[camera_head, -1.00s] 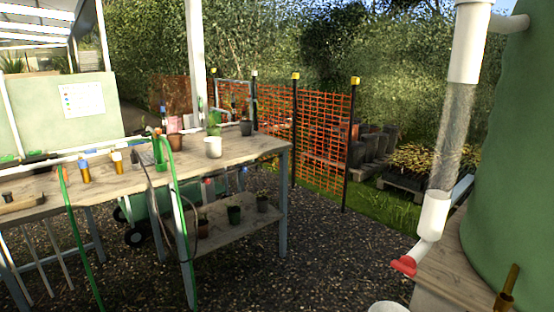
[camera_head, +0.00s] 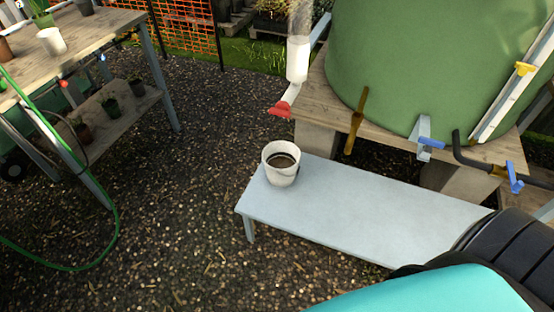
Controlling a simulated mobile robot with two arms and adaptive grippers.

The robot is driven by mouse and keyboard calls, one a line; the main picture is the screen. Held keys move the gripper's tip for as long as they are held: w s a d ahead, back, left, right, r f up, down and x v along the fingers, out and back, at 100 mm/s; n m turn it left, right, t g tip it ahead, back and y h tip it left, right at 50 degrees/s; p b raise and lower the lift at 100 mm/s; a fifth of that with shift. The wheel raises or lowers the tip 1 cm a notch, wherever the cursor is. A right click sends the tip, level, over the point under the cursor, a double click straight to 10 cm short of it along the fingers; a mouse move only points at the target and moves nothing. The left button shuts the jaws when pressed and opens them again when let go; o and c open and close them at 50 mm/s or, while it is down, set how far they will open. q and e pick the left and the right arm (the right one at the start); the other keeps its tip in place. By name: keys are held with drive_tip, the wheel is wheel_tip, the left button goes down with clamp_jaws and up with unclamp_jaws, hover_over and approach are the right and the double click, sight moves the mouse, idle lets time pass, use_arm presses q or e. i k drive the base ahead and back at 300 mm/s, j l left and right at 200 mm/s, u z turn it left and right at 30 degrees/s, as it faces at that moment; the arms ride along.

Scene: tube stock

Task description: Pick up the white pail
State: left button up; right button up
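The white pail (camera_head: 283,176) stands upright near the left end of a low pale bench (camera_head: 350,212). Its open top shows something dark inside. A pipe outlet with a red tap (camera_head: 281,109) is just behind and above the pail. Neither of my grippers shows in the head view, and nothing is touching the pail.
A large green tank (camera_head: 405,65) rests on a wooden stand (camera_head: 385,123) behind the bench, with blue-handled taps (camera_head: 430,142) at its lower right. A potting table (camera_head: 95,27) with pots stands at the left, with a green hose (camera_head: 112,235) trailing down. Gravel (camera_head: 180,235) between is clear.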

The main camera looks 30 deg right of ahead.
sight(282, 158)
drive_tip(key=z, duration=3.3)
drive_tip(key=u, duration=2.4)
drive_tip(key=i+j+z, duration=0.1)
drive_tip(key=i+j, duration=0.15)
drive_tip(key=i+j+z, duration=0.1)
drive_tip(key=j, duration=0.3)
drive_tip(key=i+j+z, duration=0.1)
drive_tip(key=i+j, duration=0.25)
drive_tip(key=i+j+z, duration=0.1)
drive_tip(key=j, duration=0.3)
drive_tip(key=i, duration=0.1)
